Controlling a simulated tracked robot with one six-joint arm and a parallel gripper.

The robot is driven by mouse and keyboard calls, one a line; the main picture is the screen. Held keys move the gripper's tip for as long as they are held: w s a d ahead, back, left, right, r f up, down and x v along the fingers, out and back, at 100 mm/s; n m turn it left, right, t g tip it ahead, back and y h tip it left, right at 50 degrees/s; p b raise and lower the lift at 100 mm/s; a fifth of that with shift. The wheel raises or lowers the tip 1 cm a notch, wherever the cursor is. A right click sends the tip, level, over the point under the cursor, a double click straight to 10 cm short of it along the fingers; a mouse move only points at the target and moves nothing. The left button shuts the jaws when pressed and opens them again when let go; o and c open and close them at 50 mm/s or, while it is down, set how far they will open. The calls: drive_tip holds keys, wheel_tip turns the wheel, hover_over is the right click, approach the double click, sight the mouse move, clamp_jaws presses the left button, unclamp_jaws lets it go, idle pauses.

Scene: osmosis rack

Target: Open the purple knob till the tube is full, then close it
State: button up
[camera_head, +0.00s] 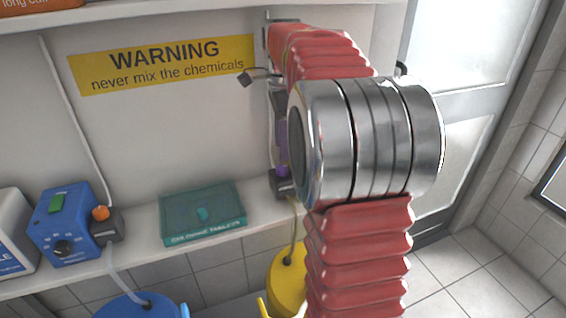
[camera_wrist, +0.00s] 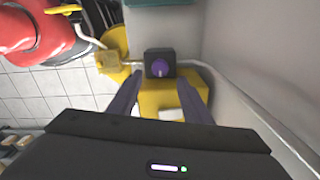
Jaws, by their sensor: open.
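The purple knob (camera_wrist: 160,68) sits on a small dark valve block, centred just beyond my fingertips in the wrist view. A thin pale tube (camera_wrist: 132,63) meets the block's left side in the wrist view. Its fill level cannot be made out. My red and silver arm hides much of this area in the head view.
A green box (camera_head: 202,214) lies mid-shelf. A yellow container (camera_head: 287,280) stands below, by a blue one (camera_head: 140,305). A warning sign (camera_head: 162,64) is on the wall.

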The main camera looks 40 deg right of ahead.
sight(283, 167)
wheel_tip(283, 167, down, 6)
drive_tip(key=shift+f, duration=0.25)
drive_tip(key=shift+c, duration=0.6)
drive_tip(key=c, duration=0.9)
drive_tip(key=shift+d, duration=0.15)
drive_tip(key=shift+c, duration=0.2)
